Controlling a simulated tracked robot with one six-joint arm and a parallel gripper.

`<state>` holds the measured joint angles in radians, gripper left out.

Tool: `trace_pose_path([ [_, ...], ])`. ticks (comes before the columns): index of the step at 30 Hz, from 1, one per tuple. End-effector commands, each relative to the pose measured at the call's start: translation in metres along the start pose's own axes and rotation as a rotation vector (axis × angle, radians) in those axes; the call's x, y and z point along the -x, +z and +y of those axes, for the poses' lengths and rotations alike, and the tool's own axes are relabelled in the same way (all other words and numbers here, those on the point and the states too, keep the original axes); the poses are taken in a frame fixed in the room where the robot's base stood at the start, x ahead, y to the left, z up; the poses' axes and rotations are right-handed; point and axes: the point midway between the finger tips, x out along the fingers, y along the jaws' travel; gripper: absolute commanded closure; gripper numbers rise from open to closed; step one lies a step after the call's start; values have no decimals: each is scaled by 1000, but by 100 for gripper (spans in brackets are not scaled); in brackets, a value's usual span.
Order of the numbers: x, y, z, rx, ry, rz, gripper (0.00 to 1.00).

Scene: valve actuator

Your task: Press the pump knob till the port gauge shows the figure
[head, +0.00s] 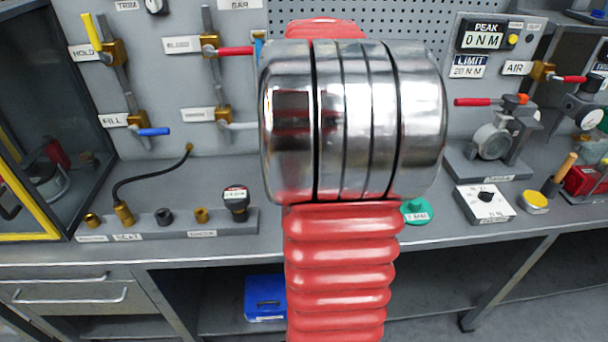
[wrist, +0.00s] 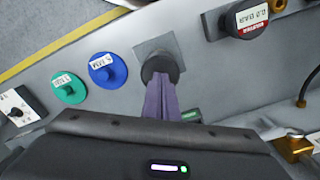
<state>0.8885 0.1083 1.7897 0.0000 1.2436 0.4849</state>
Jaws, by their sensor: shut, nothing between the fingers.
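In the wrist view, a round black knob (wrist: 160,66), which looks like the pump knob, stands on a grey square plate (wrist: 172,44). My gripper (wrist: 161,84) has its purple fingers shut and empty, with their tips at the knob's near edge. I cannot tell whether they touch it. The port gauge (wrist: 251,18) is a dark round gauge at the top right, and its upside-down display seems to read 0.0 BAR. It also shows in the head view (head: 236,200) on the bench block. In the head view my arm hides the knob and my gripper.
Blue (wrist: 108,70) and green (wrist: 70,89) labelled discs lie left of the knob. A white dial box (head: 484,203) stands on the right of the bench. Valve levers (head: 232,51) are on the back wall. A hose (head: 150,176) joins the port block (head: 180,226).

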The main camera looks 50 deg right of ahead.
Motion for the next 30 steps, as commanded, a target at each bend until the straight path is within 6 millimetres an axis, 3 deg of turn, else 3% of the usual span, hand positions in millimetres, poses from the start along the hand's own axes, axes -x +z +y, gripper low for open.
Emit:
trace_pose_path([
  [30, -22, 0, 0, 0, 0, -1, 100],
])
